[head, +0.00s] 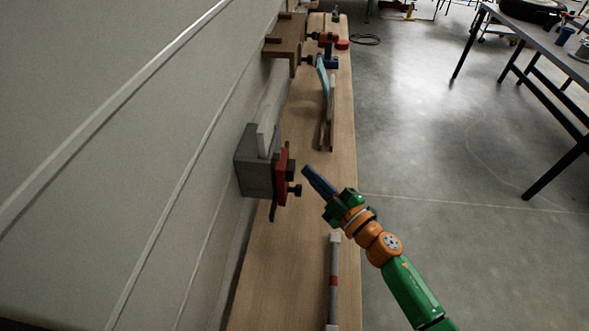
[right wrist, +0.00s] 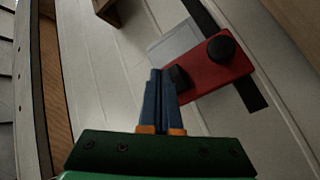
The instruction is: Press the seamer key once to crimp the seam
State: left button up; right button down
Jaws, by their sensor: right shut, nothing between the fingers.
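The seamer (head: 253,168) is a grey block with a red plate (head: 282,172), mounted at the camper wall over the wooden bench. Two black knob-like parts stick out of the plate; I cannot tell for sure which is the key. In the right wrist view, the red plate (right wrist: 209,80) bears a round black knob (right wrist: 221,47) and a smaller black piece (right wrist: 178,77). My right gripper (head: 306,172) is shut and empty, its blue fingers pointing at the plate. In the wrist view its fingertips (right wrist: 157,75) appear beside the smaller black piece; contact is unclear. My left gripper is out of view.
The long wooden bench (head: 268,276) runs along the camper wall. The floor to the right is open, up to a dark table (head: 545,45).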

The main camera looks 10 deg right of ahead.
jog(key=shift+a, duration=0.1)
jog(key=shift+w+a, duration=0.1)
jog(key=shift+a, duration=0.2)
jog(key=shift+w+a, duration=0.2)
jog(key=shift+a, duration=0.45)
dwell(0.9)
jog(key=shift+d, duration=0.15)
jog(key=shift+s+d, duration=0.3)
jog(key=shift+d, duration=0.5)
jog(key=d, duration=0.2)
jog(key=s+d, duration=0.1)
jog(key=d, duration=0.1)
jog(key=shift+s+d, duration=0.2)
jog(key=shift+d, duration=0.2)
dwell(0.5)
